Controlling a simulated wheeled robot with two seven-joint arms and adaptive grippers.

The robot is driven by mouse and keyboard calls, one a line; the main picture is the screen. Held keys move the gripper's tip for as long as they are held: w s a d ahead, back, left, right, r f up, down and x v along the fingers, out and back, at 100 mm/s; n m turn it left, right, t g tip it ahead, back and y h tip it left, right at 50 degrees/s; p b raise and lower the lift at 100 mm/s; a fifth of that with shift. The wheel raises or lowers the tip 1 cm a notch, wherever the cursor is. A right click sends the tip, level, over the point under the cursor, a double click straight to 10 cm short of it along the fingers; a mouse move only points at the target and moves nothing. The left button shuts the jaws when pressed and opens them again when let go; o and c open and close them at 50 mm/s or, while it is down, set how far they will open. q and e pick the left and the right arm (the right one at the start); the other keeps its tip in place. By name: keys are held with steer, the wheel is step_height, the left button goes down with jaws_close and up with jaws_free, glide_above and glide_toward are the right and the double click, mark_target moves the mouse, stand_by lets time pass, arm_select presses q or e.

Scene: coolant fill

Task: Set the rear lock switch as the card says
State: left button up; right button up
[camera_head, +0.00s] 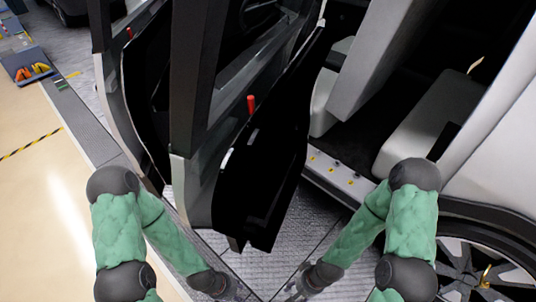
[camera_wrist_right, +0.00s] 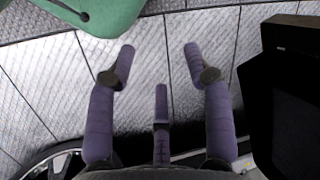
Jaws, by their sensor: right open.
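The open rear car door (camera_head: 262,165) stands in the middle of the head view, with a red peg (camera_head: 251,105) upright at its top edge. I cannot make out a lock switch or a card. My left gripper (camera_head: 232,289) is low in the head view, below the door's lower edge; its fingers are too small and dark to read. My right gripper (camera_head: 290,290) is low beside it, mostly hidden by its wrist. In the right wrist view the right gripper (camera_wrist_right: 160,60) is open and empty above the grey floor.
A door sill (camera_head: 338,175) with small yellow labels lies right of the door, below the seat (camera_head: 425,125). Another open door (camera_head: 145,100) with a red peg (camera_head: 130,32) is at left. A wheel (camera_head: 485,272) is at lower right. A black panel (camera_wrist_right: 292,100) borders the right wrist view.

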step_height(320, 180, up, 6)
steer(key=d+m+g+y+p, duration=0.1)
steer(key=d+m+p, duration=0.15)
steer(key=m, duration=0.25)
steer(key=m+t+y+p, duration=0.8)
steer(key=m+y, duration=0.4)
steer(key=m, duration=0.2)
glide_toward(267, 156)
steer(key=b+x, duration=0.2)
steer(key=x, duration=0.5)
steer(key=shift+b, duration=0.4)
steer(key=shift+w+a, duration=0.3)
steer(key=shift+a, duration=0.35)
